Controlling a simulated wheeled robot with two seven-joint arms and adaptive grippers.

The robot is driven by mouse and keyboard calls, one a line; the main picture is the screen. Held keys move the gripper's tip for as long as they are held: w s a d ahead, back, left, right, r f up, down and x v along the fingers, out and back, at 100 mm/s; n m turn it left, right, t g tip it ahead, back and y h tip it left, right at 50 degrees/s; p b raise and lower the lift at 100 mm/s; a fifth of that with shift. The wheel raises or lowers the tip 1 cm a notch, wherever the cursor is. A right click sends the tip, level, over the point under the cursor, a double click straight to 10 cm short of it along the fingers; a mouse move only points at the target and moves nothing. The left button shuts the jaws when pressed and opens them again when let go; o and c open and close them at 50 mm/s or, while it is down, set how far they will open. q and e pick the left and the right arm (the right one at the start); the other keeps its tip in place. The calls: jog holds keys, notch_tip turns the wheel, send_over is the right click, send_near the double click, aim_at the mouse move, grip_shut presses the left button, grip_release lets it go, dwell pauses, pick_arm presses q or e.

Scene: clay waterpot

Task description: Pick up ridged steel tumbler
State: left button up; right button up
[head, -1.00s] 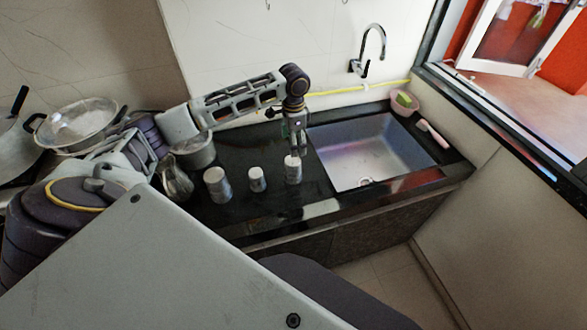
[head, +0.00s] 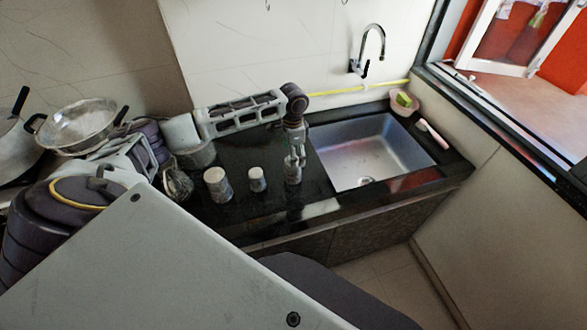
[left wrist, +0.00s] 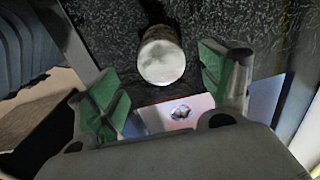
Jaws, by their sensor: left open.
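A steel tumbler (head: 293,177) stands upright on the dark counter left of the sink. My left gripper (head: 295,160) is just above it, pointing down, with its fingers at the tumbler's top. In the left wrist view the tumbler (left wrist: 162,62) shows its pale round end between the two green-padded fingers of the open gripper (left wrist: 160,80). Gaps show on both sides of it. Two other metal tumblers, a larger one (head: 218,185) and a smaller one (head: 257,180), stand to the left. Ridges are too small to tell. My right gripper is out of view.
The sink (head: 368,155) is close on the right, with a faucet (head: 370,50) behind it. A metal pot (head: 195,155) and a wire whisk-like item (head: 176,184) stand at the left. A pan (head: 78,125) is farther left. The counter's front strip is clear.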

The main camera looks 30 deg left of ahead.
aim_at(292, 177)
pick_arm(q)
jog(key=shift+a+f, duration=0.15)
jog(key=shift+f, duration=2.05)
jog(key=c, duration=1.1)
